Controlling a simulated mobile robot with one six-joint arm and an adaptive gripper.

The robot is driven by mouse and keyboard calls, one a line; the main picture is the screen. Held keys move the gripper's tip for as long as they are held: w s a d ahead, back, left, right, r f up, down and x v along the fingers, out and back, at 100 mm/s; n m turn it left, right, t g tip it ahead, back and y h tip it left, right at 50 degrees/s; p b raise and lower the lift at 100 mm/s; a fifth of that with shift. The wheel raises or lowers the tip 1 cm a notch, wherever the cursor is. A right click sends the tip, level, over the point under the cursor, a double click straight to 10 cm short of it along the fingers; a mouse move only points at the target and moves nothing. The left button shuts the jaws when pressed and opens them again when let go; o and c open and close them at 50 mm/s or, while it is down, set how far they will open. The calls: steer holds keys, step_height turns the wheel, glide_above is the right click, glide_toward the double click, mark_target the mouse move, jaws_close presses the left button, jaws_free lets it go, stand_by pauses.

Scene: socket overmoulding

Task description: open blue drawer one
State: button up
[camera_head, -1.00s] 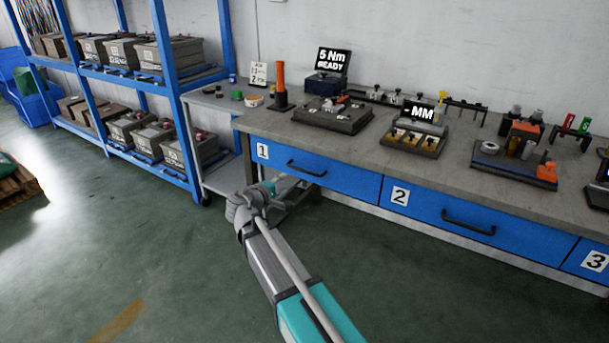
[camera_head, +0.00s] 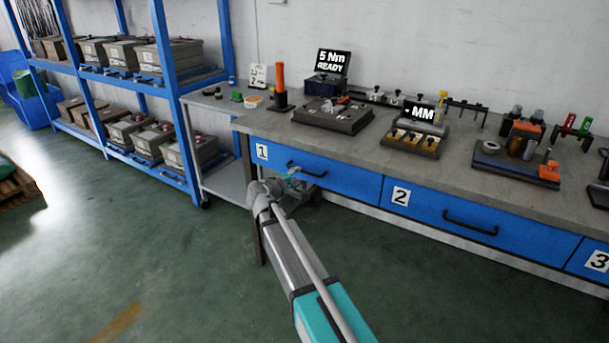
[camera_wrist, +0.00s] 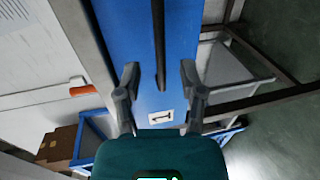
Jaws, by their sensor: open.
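Blue drawer one (camera_head: 345,178) is the left drawer under the workbench, marked with a white "1" label, and its front looks flush with the bench. Its black bar handle (camera_head: 318,173) is partly hidden behind my gripper (camera_head: 290,180) in the head view. In the wrist view, the blue drawer front (camera_wrist: 182,30), the dark handle (camera_wrist: 158,40) and the "1" label (camera_wrist: 161,117) show ahead of me. My gripper (camera_wrist: 158,78) is open, with one finger on each side of the handle's line. I cannot tell whether a finger touches the handle.
Blue drawer two (camera_head: 475,222) is to the right. The bench top (camera_head: 375,150) holds fixtures and displays. A grey side table (camera_head: 225,180) and a blue shelf rack (camera_head: 180,90) with boxes stand at left. The floor in front is clear.

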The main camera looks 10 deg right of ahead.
mark_target(304, 172)
steer(key=shift+b+x, duration=0.45)
steer(key=shift+x, duration=2.35)
jaws_close()
